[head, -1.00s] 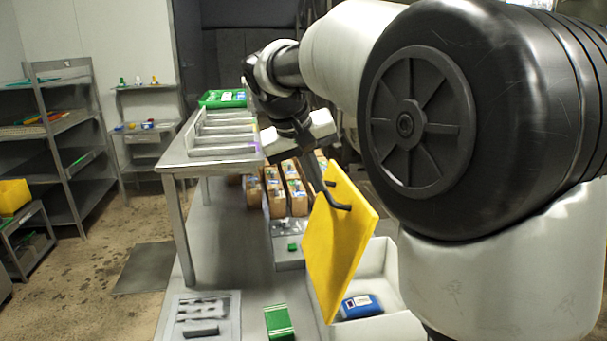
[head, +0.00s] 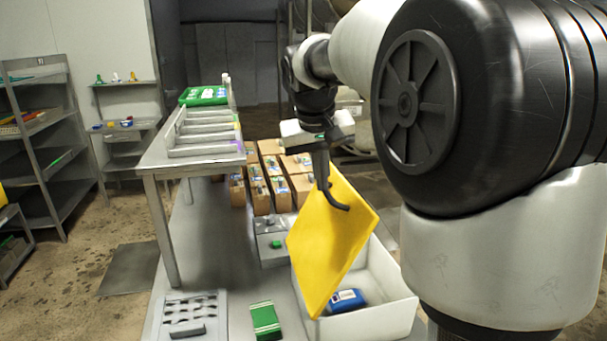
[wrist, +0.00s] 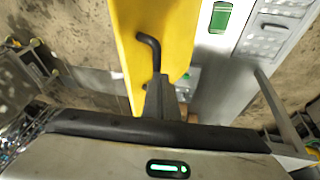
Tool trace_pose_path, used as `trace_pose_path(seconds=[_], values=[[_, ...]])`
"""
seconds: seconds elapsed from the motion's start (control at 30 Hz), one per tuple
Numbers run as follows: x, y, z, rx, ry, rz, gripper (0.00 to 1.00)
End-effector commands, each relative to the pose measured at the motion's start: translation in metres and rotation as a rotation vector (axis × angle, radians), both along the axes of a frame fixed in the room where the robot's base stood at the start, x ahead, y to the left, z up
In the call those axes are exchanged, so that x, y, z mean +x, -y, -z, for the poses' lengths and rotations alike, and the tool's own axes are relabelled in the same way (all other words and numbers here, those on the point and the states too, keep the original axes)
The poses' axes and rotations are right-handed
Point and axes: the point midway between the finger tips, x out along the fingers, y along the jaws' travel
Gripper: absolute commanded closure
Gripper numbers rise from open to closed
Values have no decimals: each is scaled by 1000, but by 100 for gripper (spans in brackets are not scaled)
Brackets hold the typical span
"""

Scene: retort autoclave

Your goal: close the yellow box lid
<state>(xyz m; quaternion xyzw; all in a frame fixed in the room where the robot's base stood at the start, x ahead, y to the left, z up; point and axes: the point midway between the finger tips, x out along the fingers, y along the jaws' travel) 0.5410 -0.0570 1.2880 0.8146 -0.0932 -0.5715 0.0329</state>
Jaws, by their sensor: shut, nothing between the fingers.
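The yellow lid (head: 335,245) stands raised and tilted on the left side of a white box (head: 385,315). A dark bent handle (head: 333,197) sits on the lid's face. A blue item (head: 345,300) lies inside the box. My gripper (head: 322,182) is shut and empty, pointing down at the lid's upper edge by the handle. Whether it touches the lid is unclear. In the wrist view the yellow lid (wrist: 172,35) and its handle (wrist: 150,48) lie just ahead of the fingers (wrist: 160,85).
A green item (head: 265,320) and a grey slotted tray (head: 190,315) lie on the surface left of the box. Cardboard boxes (head: 262,195) with items stand behind. A metal table (head: 165,155) holds a rack and a green crate (head: 204,96).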

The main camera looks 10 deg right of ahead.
Motion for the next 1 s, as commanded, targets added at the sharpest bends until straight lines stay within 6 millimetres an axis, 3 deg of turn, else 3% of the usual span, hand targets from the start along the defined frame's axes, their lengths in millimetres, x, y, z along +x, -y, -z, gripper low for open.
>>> trace_pose_path(seconds=[0.17, 0.5, 0.8, 1.0], values=[[-1, 48, 8, 156, -1, 14, 100], [-1, 127, 54, 481, -2, 14, 100], [-1, 180, 111, 763, -1, 7, 100], [0, 202, 149, 921, 2, 3, 100]])
